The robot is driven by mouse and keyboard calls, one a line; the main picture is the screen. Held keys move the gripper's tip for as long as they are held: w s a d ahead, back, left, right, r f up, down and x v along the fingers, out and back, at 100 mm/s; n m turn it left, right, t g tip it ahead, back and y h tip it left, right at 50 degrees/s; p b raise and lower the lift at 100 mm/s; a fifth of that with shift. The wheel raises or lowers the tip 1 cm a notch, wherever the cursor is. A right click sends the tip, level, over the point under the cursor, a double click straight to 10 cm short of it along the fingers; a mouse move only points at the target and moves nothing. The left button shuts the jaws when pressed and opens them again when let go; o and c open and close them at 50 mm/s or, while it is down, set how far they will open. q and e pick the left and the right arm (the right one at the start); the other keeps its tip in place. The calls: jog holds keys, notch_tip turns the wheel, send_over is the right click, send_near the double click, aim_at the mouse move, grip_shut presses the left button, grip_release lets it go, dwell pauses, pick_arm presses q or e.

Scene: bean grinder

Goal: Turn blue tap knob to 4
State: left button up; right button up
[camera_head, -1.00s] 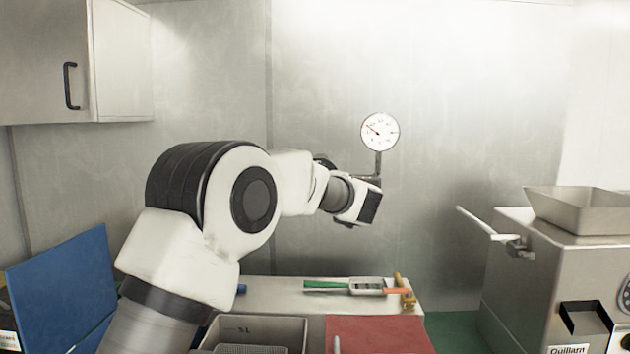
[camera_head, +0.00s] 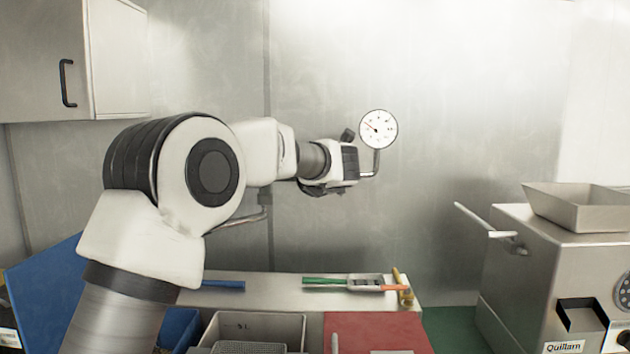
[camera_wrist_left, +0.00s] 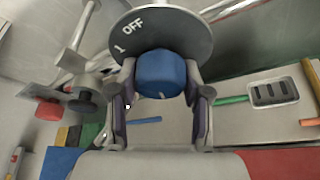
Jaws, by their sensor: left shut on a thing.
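The blue tap knob (camera_wrist_left: 161,73) sits between the two fingers of my left gripper (camera_wrist_left: 162,98) in the left wrist view. The gripper is shut on it, with one finger at each side. Behind the knob is a dark round dial plate (camera_wrist_left: 160,30) with "OFF" and "1" in white; no 4 can be read. A small white mark shows on the knob's lower edge. In the head view my left wrist (camera_head: 325,165) is in front of the wall, and the knob and fingertips are hidden there. My right gripper is not in view.
A round gauge (camera_head: 378,129) stands on a pipe just right of my wrist. A red knob (camera_wrist_left: 48,110) and a black knob (camera_wrist_left: 85,100) are left of the gripper. Below is a counter with a green-handled tool (camera_head: 325,281) and a red board (camera_head: 375,333). A grinder (camera_head: 560,270) stands right.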

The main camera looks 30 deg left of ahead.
pick_arm(q)
jog(key=shift+r+n+h, duration=0.25)
jog(key=shift+n+h, duration=0.25)
jog(key=shift+n, duration=0.2)
jog(key=shift+t, duration=0.3)
jog(key=o, duration=1.2)
jog(key=shift+c, duration=0.2)
jog(key=shift+f, duration=0.15)
jog(key=shift+d, duration=0.1)
jog(key=v, duration=1.1)
jog(key=shift+s+d+r, duration=0.25)
